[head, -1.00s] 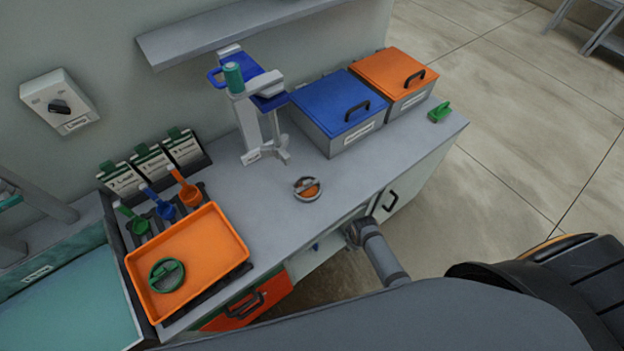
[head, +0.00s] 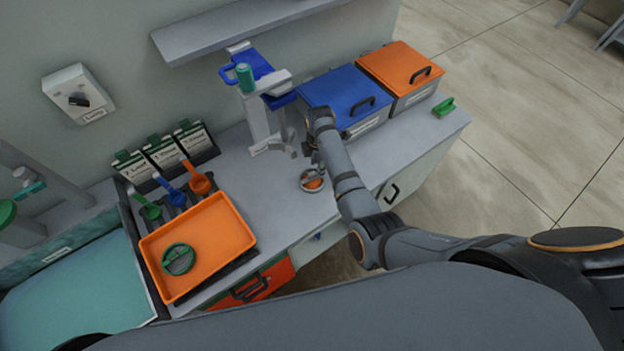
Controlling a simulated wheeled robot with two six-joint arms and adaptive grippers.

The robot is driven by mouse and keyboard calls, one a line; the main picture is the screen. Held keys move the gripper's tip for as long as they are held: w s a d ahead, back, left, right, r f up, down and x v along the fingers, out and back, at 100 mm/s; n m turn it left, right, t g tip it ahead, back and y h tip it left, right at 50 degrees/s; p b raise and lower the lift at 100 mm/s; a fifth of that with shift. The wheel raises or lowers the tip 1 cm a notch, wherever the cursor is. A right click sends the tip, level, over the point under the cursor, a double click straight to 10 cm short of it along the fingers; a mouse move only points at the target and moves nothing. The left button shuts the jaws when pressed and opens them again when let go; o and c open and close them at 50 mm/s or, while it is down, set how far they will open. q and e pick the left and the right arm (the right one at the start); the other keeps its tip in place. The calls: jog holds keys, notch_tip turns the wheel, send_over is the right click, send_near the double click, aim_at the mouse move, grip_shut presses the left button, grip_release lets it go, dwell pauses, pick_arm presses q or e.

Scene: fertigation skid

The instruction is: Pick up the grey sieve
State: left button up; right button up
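The grey sieve (head: 306,187), a small round thing with a grey rim and orange inside, lies on the grey worktop near its front edge, in the middle of the head view. My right gripper (head: 316,162) is just above and behind it, pointing down, and partly overlaps its far edge. The fingers are small and dark, so I cannot tell whether they are open or touch the sieve. My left gripper is not in view.
An orange tray (head: 222,214) with a green round sieve (head: 178,259) stands at left, below green, blue and orange scoops (head: 199,180). A blue-and-white press stand (head: 258,118) is behind the sieve. Blue-lidded (head: 340,92) and orange-lidded (head: 395,66) bins stand at back right.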

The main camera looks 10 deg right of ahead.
aim_at(312, 173)
jog(key=shift+w+a+r+n, duration=0.2)
jog(key=shift+w+a+n, duration=0.4)
jog(key=shift+a+n, duration=0.3)
notch_tip(312, 173, down, 2)
jog(key=b, duration=0.3)
jog(key=shift+d+f, duration=0.1)
jog(key=shift+f, duration=0.15)
notch_tip(312, 173, down, 5)
jog(key=b, duration=0.7)
jog(key=shift+w+f, duration=0.1)
jog(key=shift+f, duration=0.1)
jog(key=shift+r, duration=0.2)
jog(key=shift+c, duration=0.2)
grip_shut()
